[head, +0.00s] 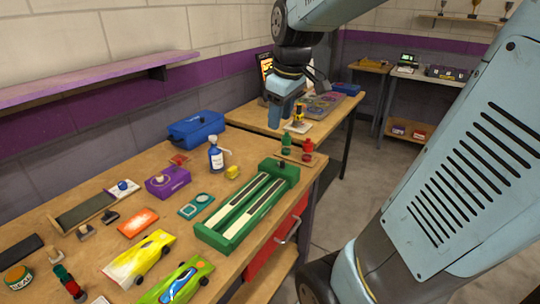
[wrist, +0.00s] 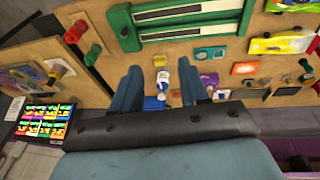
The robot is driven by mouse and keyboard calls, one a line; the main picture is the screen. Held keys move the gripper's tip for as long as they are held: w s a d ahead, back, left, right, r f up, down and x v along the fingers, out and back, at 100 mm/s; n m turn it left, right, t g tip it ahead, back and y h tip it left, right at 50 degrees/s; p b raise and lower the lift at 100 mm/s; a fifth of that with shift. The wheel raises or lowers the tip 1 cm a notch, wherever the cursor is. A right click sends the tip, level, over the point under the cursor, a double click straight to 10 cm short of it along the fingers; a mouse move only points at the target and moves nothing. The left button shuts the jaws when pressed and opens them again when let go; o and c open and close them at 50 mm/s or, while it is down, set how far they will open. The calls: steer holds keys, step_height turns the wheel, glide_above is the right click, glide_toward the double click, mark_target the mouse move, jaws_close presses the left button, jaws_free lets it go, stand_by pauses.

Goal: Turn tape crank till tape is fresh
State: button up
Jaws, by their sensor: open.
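My gripper (head: 283,108) is open and empty, above the far end of the near bench; its two blue fingers also show in the wrist view (wrist: 161,90). A green block with two long white strips (head: 247,208) lies on the bench. A small dark knob (head: 281,163) sits on its raised far end. The block also shows at the top of the wrist view (wrist: 185,12), apart from my fingers. I cannot tell for sure which part is the tape crank, or how worn the tape is.
A white-and-blue bottle (head: 216,155) stands beside the block and shows between my fingers in the wrist view (wrist: 162,78). Red (head: 308,149) and green (head: 286,145) posts stand by the block's far end. A blue box (head: 196,130), purple box (head: 168,181) and toy cars (head: 140,258) crowd the bench.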

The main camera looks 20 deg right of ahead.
mark_target(283, 161)
steer(key=w+d+f+n+g, duration=0.2)
steer(key=w+d+f+n, duration=0.2)
steer(key=w, duration=0.2)
steer(key=w+d+f+n+g, duration=0.1)
steer(key=w+d+f+n, duration=0.3)
steer(key=w, duration=0.3)
step_height(283, 161, down, 14)
steer(key=shift+s+a+f, duration=0.1)
steer(key=shift+a+f, duration=0.05)
jaws_close()
stand_by(0.5)
